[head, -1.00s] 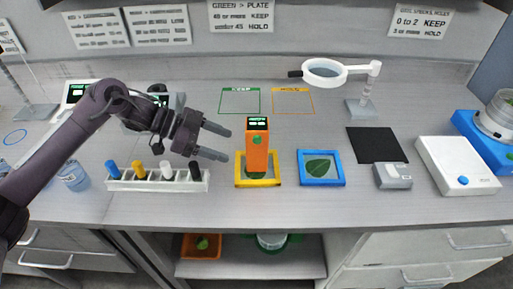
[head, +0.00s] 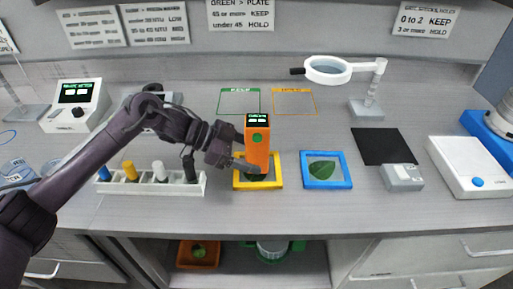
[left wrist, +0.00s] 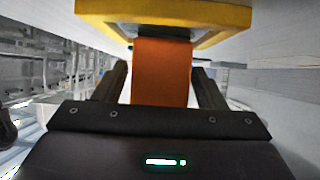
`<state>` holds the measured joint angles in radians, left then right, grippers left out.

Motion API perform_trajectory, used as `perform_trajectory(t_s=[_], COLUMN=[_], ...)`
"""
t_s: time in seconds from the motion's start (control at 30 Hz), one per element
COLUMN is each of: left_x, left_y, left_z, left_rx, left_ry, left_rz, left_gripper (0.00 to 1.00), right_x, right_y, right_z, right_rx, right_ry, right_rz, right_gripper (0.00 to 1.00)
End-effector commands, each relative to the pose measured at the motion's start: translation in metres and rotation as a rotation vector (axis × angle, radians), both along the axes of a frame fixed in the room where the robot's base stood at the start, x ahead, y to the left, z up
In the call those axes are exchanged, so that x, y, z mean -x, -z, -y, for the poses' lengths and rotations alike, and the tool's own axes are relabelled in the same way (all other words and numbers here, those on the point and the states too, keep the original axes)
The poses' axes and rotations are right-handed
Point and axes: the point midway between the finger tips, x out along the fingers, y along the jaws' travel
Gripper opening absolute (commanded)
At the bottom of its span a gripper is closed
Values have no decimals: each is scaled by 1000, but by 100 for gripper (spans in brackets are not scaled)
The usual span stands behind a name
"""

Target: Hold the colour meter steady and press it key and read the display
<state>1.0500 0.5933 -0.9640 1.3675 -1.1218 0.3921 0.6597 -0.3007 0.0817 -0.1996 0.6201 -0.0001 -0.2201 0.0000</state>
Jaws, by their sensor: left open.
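The orange colour meter (head: 257,148) stands upright in the yellow frame (head: 272,184). It has a lit display (head: 258,118) on top and a green key (head: 257,137) on its front. The display's text is too small to read. My left gripper (head: 249,160) is open around the meter's lower body. In the left wrist view the orange body (left wrist: 162,72) shows between the two fingers, with a gap on each side. A leaf under the meter is mostly hidden. My right gripper is not in view.
A blue frame with a leaf (head: 323,169) lies to the right. A white rack (head: 150,187) of colored pens stands at left, under my arm. A magnifier lamp (head: 328,68), black mat (head: 384,146) and small grey device (head: 402,177) are further right.

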Motion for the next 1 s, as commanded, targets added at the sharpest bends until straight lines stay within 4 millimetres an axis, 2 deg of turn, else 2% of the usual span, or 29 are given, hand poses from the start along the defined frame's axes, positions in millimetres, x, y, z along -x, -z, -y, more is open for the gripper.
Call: perform_trajectory(t_s=[0.13,0.43,0.63,0.7,1.0], left_x=[0,0,0,0,0], left_y=[4,5,5,4,5], left_z=[7,8,8,8,7], left_rx=[0,0,0,0,0], left_ry=[-1,-1,0,-1,-1], left_rz=[0,0,0,0,0], left_gripper=[65,65,40,37,37], right_x=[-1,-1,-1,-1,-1], right_y=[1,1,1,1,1], right_z=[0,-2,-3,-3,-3], right_rx=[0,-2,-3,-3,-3], right_ry=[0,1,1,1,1], right_rz=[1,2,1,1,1], right_gripper=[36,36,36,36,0])
